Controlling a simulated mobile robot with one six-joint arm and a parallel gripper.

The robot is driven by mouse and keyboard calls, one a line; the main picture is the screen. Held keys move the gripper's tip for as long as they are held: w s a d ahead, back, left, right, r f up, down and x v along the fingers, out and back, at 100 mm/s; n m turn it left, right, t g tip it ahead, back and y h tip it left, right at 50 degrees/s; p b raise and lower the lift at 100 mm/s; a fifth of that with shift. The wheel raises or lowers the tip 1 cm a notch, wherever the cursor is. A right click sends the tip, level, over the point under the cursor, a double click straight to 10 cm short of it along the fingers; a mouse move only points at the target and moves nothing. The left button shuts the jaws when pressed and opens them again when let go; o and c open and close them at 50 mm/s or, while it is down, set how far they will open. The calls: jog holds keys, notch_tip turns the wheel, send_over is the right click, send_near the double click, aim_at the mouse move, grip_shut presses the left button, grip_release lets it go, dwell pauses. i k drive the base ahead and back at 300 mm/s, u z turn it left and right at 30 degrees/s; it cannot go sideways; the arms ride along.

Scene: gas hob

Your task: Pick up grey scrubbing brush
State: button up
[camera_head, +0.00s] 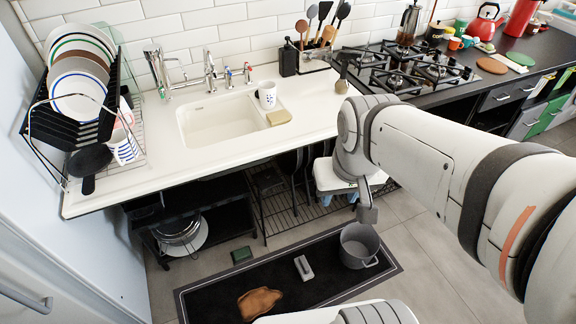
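A light grey block-shaped object (304,268), which looks like the grey scrubbing brush, lies on the dark floor mat (338,296). It is between a brown patch-like item and a grey pot. My gripper (367,214) appears as a small grey end below my arm. It hangs above and to the right of the brush, close to the pot in the picture and apart from the brush. Its fingers are too small and unclear to tell whether they are open or shut. Nothing visibly hides the brush.
The grey pot (359,246) stands at the mat's right end. The brown item (260,303) lies left of the brush, and a small green box (241,255) sits behind. The white counter (120,190) overhangs open shelves. Grey floor (437,262) is clear to the right.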

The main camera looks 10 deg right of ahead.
aim_at(302, 265)
jog(key=u, duration=1.35)
jog(key=k, duration=0.9)
jog(key=z, duration=1.3)
jog(key=i, duration=1)
jog(key=z, duration=0.05)
